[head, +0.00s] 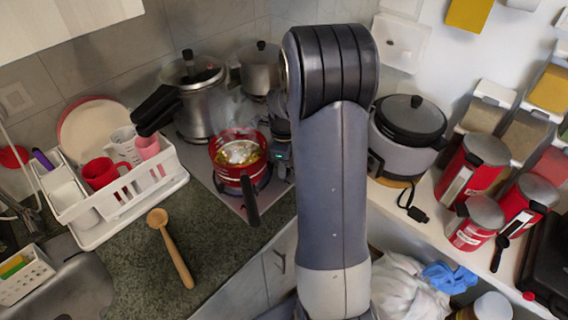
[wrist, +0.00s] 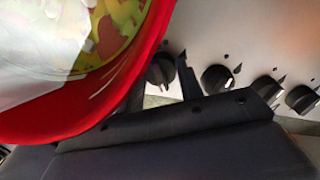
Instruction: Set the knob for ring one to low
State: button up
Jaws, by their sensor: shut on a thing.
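In the wrist view a row of several black stove knobs runs along the pale metal panel (wrist: 235,40). My gripper (wrist: 163,78) has one dark finger on each side of the leftmost visible knob (wrist: 160,70) and is shut on it. The other knobs (wrist: 217,78) to its right are free and carry white pointer marks. I cannot read any label saying which ring each knob serves, nor the held knob's exact setting. In the head view my arm hides the knobs, and only part of my gripper (head: 282,160) shows beside the stove.
A red pot (head: 229,169) with food sits on the stove, its dark handle toward the front; its red wall (wrist: 120,95) is close to my gripper. A steel pressure cooker (head: 200,105) stands behind. A dish rack (head: 150,188) and wooden spoon (head: 172,250) are left, a rice cooker (head: 405,140) right.

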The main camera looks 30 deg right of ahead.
jog(key=o, duration=1)
jog(key=shift+r, duration=0.1)
notch_tip(320, 180, up, 11)
jog(key=shift+f+b, duration=0.2)
jog(key=shift+b, duration=0.25)
notch_tip(320, 180, down, 11)
jog(key=shift+r+p, duration=0.1)
jog(key=shift+p, duration=0.35)
